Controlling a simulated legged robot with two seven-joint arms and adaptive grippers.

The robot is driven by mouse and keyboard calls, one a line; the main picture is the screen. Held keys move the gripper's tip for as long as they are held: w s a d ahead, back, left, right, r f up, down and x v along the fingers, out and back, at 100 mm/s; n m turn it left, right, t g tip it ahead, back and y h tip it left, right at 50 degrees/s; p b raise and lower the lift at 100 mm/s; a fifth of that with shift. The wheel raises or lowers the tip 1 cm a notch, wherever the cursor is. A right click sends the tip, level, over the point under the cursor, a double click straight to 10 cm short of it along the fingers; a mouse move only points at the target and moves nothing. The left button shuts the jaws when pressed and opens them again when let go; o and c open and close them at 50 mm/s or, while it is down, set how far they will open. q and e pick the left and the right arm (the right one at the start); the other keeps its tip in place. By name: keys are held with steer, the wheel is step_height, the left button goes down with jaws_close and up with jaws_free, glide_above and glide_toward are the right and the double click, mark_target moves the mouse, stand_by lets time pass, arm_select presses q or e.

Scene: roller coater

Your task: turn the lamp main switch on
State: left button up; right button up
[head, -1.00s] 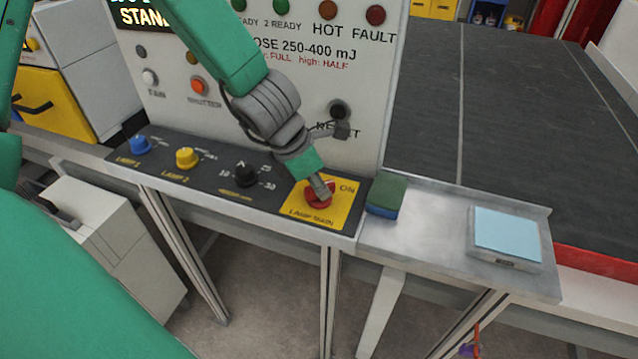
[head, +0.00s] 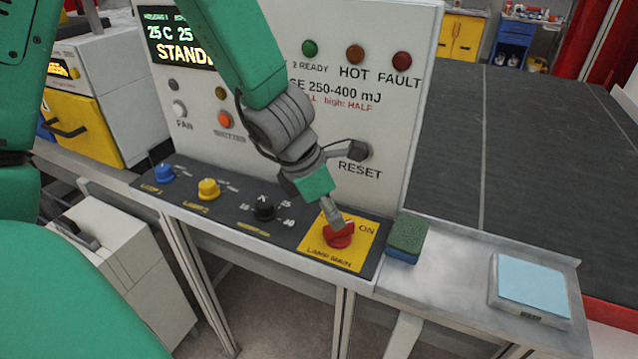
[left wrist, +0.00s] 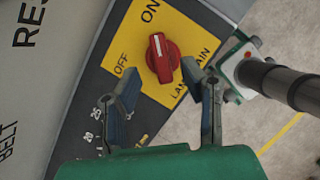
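The lamp main switch is a red rotary knob (head: 338,236) on a yellow plate (head: 352,251) marked ON and LAMP MAIN, at the right end of the dark control strip. In the left wrist view the red knob (left wrist: 163,58) has a white mark on its raised handle, pointing toward the word ON; OFF is printed to its left. My left gripper (head: 334,216) is at the knob in the head view. In the left wrist view its fingers (left wrist: 163,84) are spread apart with nothing between them, and the knob lies just beyond the tips. My right gripper is not in view.
Blue (head: 164,173), yellow (head: 208,189) and black (head: 263,208) knobs line the strip to the left. The upright panel (head: 410,120) has a display and a RESET button. A green-and-blue block (head: 406,238) and a light-blue pad (head: 534,285) lie on the metal shelf at right.

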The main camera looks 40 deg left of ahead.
arm_select(q)
steer(key=v, duration=0.7)
steer(key=shift+w+a, duration=0.1)
stand_by(0.5)
